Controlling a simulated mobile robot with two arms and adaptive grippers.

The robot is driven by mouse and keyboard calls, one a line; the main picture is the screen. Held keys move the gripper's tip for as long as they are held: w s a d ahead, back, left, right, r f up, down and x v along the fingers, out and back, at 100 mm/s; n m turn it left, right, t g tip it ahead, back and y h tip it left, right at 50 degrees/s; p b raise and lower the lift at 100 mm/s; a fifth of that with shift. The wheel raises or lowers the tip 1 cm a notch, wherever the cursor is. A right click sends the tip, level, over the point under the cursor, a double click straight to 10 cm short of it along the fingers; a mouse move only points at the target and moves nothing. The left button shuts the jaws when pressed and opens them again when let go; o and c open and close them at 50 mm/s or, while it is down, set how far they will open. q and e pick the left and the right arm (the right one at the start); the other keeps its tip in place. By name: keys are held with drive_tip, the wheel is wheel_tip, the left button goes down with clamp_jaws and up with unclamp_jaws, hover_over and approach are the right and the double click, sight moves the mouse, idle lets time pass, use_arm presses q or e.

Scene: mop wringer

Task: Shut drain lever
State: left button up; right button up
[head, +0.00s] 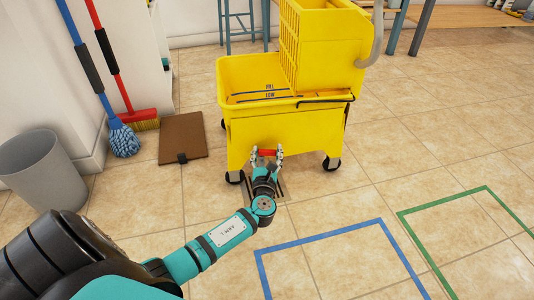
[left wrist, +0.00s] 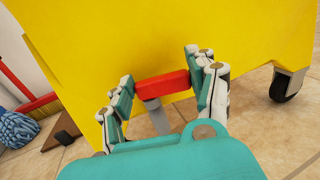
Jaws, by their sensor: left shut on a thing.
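The yellow mop bucket (head: 246,133) with its wringer (head: 325,45) stands on the tiled floor. The red drain lever (head: 267,153) is low on its near wall, and in the left wrist view the lever (left wrist: 162,87) lies nearly level, with a grey piece (left wrist: 156,115) below it. My left gripper (head: 266,156) is at the lever, one finger on each side; in the left wrist view the gripper (left wrist: 160,88) is shut on the lever's ends. My right gripper is not in view.
A grey bin (head: 45,175), a blue mop (head: 123,138), a red broom (head: 138,116) and a brown board (head: 182,137) are at the left. Blue (head: 330,235) and green (head: 410,210) floor outlines lie at the front right. Open floor is at the right.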

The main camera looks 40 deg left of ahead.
sight(265, 120)
use_arm(q)
drive_tip(key=shift+w+r+n+g+y+p, duration=0.1)
drive_tip(key=shift+w+n+g+y+p, duration=0.1)
drive_tip(key=shift+n+g+y, duration=0.35)
drive_tip(key=shift+w+n+g+y+p, duration=0.15)
drive_tip(key=shift+n+g+y, duration=0.15)
drive_tip(key=shift+y, duration=0.35)
drive_tip(key=shift+n+g+y, duration=0.55)
drive_tip(key=shift+n+y, duration=0.1)
drive_tip(key=shift+y, duration=0.05)
drive_tip(key=o, duration=1.2)
wheel_tip(265, 120, up, 10)
drive_tip(key=shift+f, duration=0.1)
